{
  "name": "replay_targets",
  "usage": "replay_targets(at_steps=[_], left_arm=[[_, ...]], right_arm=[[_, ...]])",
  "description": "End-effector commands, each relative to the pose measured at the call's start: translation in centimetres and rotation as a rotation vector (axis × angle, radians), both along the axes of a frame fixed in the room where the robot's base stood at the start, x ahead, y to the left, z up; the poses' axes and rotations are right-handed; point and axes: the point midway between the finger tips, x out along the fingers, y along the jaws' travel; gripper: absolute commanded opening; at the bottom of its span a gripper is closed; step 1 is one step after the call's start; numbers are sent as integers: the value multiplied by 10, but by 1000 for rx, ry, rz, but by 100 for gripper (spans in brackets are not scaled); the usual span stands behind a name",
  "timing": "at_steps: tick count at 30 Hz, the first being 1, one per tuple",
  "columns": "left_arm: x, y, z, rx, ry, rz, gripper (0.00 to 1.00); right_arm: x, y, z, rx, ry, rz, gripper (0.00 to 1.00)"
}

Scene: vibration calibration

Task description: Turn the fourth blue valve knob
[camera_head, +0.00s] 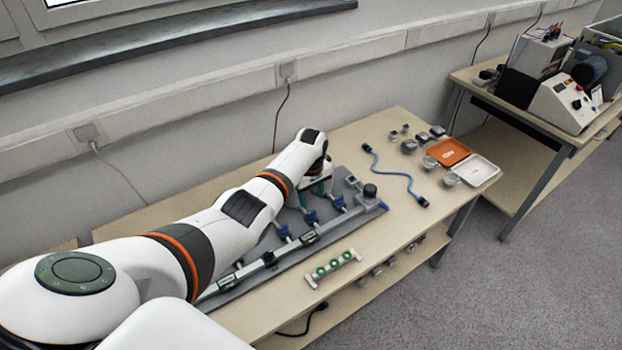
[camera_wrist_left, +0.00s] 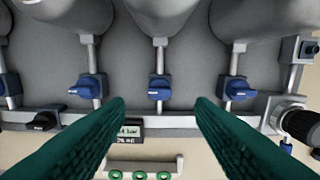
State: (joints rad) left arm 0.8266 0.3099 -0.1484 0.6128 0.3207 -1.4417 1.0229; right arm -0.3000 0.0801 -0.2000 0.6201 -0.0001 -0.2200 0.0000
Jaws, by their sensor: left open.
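Several blue valve knobs sit in a row on grey pipes above a grey panel. In the head view, one blue knob (camera_head: 311,217) is just below my left gripper (camera_head: 318,188), with another (camera_head: 284,233) to its left and one (camera_head: 340,202) to its right. In the left wrist view, a blue knob (camera_wrist_left: 160,87) lies midway between the green fingers of my left gripper (camera_wrist_left: 160,110), which are open and empty. Other knobs (camera_wrist_left: 88,86) (camera_wrist_left: 237,88) show on either side. I cannot tell which is the fourth. My right gripper is not in view.
The pipe rig (camera_head: 235,282) lies on a wooden table (camera_head: 405,218) along the wall. A rack with green rings (camera_head: 333,265), a blue cable (camera_head: 393,172), an orange tray (camera_head: 447,152) and a white tray (camera_head: 477,170) are on the table.

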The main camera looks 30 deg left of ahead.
Motion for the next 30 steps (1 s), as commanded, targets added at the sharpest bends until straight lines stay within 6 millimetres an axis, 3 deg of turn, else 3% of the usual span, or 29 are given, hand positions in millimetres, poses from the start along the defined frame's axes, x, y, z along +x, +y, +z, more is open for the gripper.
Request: replay_targets(at_steps=[4, 10, 30], left_arm=[[0, 1, 30, 2, -4, 0, 49], [0, 0, 52, 1, -1, 1, 49], [-2, -1, 53, 3, -1, -12, 49]], right_arm=[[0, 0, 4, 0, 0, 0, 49], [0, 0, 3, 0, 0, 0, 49], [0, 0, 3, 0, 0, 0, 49]])
